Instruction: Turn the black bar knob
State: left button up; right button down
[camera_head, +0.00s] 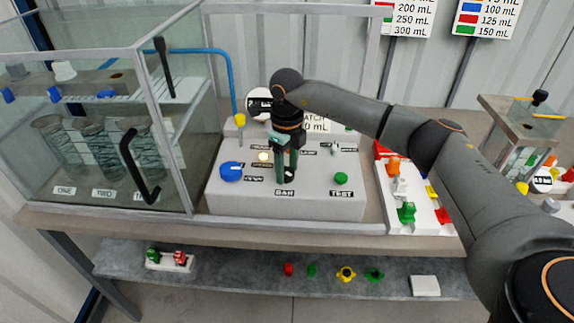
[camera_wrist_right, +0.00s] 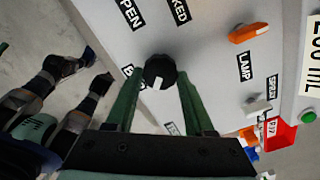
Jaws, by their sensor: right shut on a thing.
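The black bar knob (camera_wrist_right: 160,72) is on the sloping light grey control panel (camera_head: 250,204). It is round and dark with a white mark, and sits between the green fingers of my right gripper (camera_wrist_right: 160,88) in the right wrist view. In the head view my right gripper (camera_head: 287,170) comes down from above onto the panel near the "BAR" label and mostly hides the knob. The right gripper is shut on the knob.
A blue knob (camera_head: 231,171) and a green button (camera_head: 341,178) flank my gripper on the panel. An orange switch (camera_wrist_right: 248,32) shows in the wrist view. A glass tank (camera_head: 100,110) stands left; a white tray of colored parts (camera_head: 420,222) lies right.

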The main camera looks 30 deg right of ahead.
jog(key=m+p, duration=0.1)
jog(key=m, duration=0.5)
jog(key=shift+r+m, duration=0.1)
jog(key=shift+m, duration=0.2)
jog(key=m+p, duration=0.1)
jog(key=m, duration=0.5)
jog(key=shift+w+a, duration=0.1)
jog(key=shift+a, duration=0.05)
jog(key=shift+c, duration=1.3)
grip_release()
notch_tip(320, 180, up, 12)
jog(key=b, duration=0.1)
jog(key=shift+r, duration=0.2)
